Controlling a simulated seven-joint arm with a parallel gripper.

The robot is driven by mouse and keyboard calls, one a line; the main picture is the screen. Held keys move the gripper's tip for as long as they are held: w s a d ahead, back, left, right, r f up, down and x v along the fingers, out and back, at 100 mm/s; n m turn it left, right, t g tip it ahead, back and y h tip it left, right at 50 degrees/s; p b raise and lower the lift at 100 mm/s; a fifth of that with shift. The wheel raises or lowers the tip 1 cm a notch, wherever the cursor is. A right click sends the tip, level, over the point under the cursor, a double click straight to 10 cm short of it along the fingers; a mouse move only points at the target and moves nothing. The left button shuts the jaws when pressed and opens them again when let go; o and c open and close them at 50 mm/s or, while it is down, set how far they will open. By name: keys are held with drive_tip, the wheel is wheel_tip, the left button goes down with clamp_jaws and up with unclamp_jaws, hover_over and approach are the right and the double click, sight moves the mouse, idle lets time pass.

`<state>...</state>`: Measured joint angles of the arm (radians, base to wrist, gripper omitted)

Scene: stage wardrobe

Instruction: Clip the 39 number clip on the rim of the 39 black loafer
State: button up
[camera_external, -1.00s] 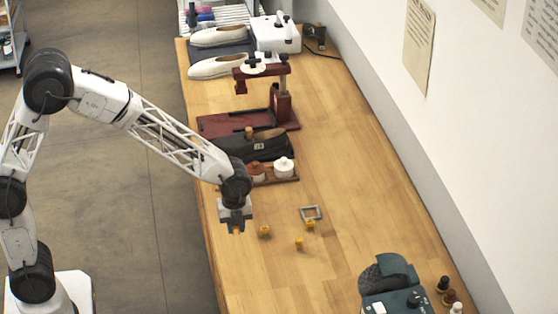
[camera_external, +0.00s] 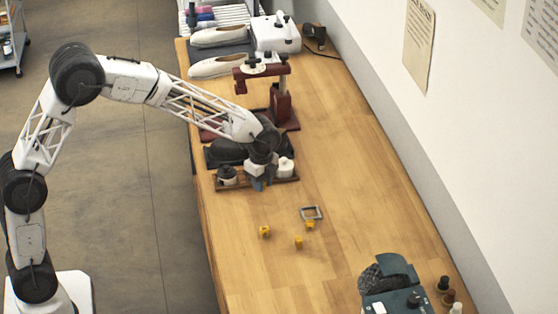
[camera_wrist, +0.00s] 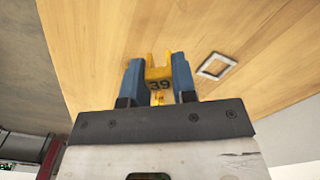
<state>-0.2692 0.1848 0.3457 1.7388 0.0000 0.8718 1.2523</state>
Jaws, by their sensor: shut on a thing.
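My gripper (camera_external: 259,185) has blue fingers and is shut on a yellow clip marked 39 (camera_wrist: 159,84), which shows between the fingertips in the wrist view. In the external view the gripper is over or just in front of the small jar tray, and the clip cannot be made out there. The black loafer (camera_external: 226,151) lies just behind the tray, toward the red stand. My arm hides much of it, including most of its opening, and I cannot read its number. The clip is apart from the loafer.
The wooden jar tray (camera_external: 236,184) holds a dark jar (camera_external: 227,174) and a white jar (camera_external: 286,166). Yellow clips (camera_external: 264,231) and a grey square frame (camera_external: 311,213) lie in front. A red stand (camera_external: 281,104) and white shoes (camera_external: 219,66) are farther back. The right middle of the table is clear.

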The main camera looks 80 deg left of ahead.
drive_tip(key=w+a+r+n, duration=0.1)
drive_tip(key=w+a+n, duration=0.2)
drive_tip(key=a, duration=0.6)
drive_tip(key=w+a+r+n, duration=0.2)
drive_tip(key=w+a+n, duration=0.1)
drive_tip(key=a, duration=0.6)
drive_tip(key=w+a+r+n, duration=0.2)
drive_tip(key=a+n, duration=0.3)
drive_tip(key=a, duration=0.4)
drive_tip(key=shift+w+a+r, duration=0.15)
drive_tip(key=shift+w+a, duration=0.25)
drive_tip(key=shift+f, duration=0.3)
drive_tip(key=shift+f, duration=2.75)
drive_tip(key=shift+f, duration=1.45)
